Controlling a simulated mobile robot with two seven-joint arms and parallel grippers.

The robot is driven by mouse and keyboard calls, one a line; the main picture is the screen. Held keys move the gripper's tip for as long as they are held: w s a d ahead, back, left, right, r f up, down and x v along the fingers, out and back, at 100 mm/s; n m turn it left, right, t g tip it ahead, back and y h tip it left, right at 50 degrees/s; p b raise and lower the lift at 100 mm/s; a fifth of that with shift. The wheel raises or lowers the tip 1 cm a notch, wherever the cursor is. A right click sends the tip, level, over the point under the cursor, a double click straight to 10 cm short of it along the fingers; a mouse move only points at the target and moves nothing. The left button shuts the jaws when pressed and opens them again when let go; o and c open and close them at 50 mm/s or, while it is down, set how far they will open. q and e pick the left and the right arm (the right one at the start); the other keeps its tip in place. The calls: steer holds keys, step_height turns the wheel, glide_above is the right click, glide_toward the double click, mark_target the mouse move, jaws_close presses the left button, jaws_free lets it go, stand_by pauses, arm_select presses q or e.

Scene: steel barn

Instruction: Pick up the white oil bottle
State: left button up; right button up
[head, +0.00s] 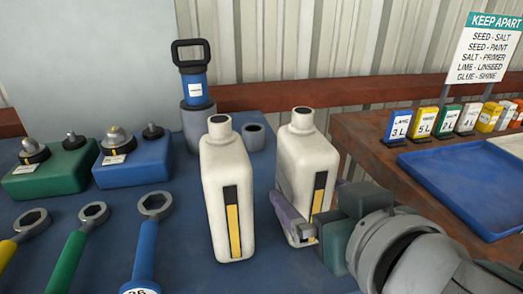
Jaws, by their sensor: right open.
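Two white bottles with black and yellow stripe labels stand upright on the blue table top. The left white bottle (226,170) is clear of my gripper. The right white bottle (304,158) stands just beside it, to the right. They look alike, and I cannot tell which holds oil. My right gripper (306,212) is open at the lower part of the right bottle. One finger shows across its front left side; the other is mostly hidden behind the bottle and hand. I cannot tell if it touches the bottle. My left gripper is not in view.
Several wrenches (147,240) and green (60,172) and blue (135,165) blocks lie left.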

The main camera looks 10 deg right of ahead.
steer(key=x, duration=0.5)
steer(key=shift+w, duration=0.1)
jaws_close()
stand_by(0.8)
